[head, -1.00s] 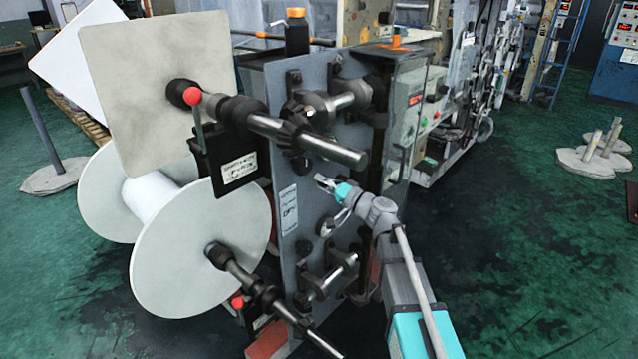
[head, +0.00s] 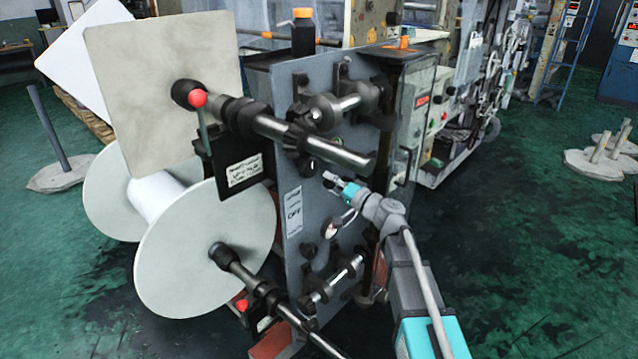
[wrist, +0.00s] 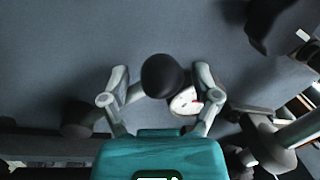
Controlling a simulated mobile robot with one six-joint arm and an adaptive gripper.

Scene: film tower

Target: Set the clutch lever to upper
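My gripper (head: 333,181) is in front of the grey machine panel (head: 318,120), below the thick horizontal shaft. In the wrist view my gripper (wrist: 161,75) has its fingers spread. A round black knob (wrist: 165,75) shows between the fingertips, with gaps on both sides, so it is not clamped. A pale rod runs from the knob down-left towards a dark round boss; this looks like the clutch lever. I cannot tell how far the knob is from the fingers. In the head view the lever is too small and covered to make out.
A white dial gauge (wrist: 184,102) shows behind the knob. The horizontal shaft (head: 310,143) juts out above my gripper, and a lower shaft (head: 262,288) juts out below. A red-knobbed handle (head: 198,98) and a white reel (head: 200,260) stand left.

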